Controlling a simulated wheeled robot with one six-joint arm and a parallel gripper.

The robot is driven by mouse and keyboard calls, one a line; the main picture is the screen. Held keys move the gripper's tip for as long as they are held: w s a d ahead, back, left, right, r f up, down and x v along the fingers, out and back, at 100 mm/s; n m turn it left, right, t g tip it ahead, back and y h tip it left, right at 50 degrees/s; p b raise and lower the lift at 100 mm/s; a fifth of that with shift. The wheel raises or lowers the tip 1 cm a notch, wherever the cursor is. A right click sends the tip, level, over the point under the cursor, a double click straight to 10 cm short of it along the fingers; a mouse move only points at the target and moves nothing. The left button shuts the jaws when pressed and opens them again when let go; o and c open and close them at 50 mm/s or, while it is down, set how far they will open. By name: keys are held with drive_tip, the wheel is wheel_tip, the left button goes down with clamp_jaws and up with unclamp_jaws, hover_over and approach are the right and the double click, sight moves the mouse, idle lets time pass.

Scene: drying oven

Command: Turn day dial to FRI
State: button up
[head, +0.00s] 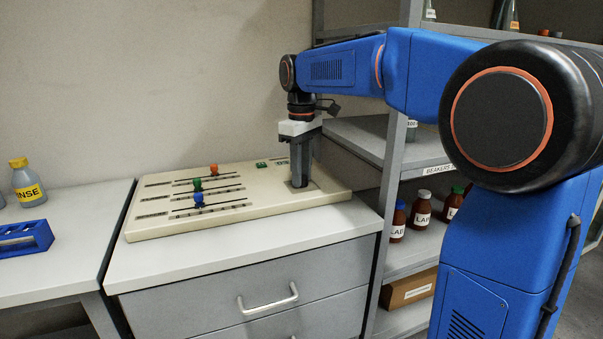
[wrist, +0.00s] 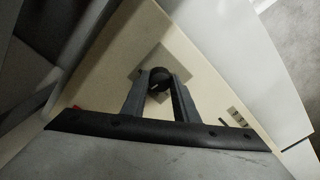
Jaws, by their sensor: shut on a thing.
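The control panel (head: 225,219) is a cream slab lying on the grey drawer cabinet. The day dial (wrist: 160,80) is a round black knob on a grey plate (wrist: 122,60), seen in the wrist view with a pale mark on it. My gripper (head: 298,184) points straight down at the panel's right part. In the wrist view my gripper (wrist: 160,86) has its two fingers on either side of the knob, shut on it. In the head view the fingers hide the knob. The day lettering is not readable in either view.
Red (head: 214,170), green (head: 197,184) and blue (head: 198,200) slider knobs stand on the panel's left part. A green switch (head: 261,164) is at its back. A metal shelf (head: 408,246) with brown bottles stands close on the right. A blue rack (head: 24,238) is far left.

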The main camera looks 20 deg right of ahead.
drive_tip(key=m, duration=0.5)
drive_tip(key=shift+m, duration=2.5)
drive_tip(key=o, duration=1.1)
drive_tip(key=shift+c, duration=0.2)
drive_tip(key=shift+r, duration=0.15)
wheel_tip(320, 180, up, 17)
drive_tip(key=shift+r, duration=0.1)
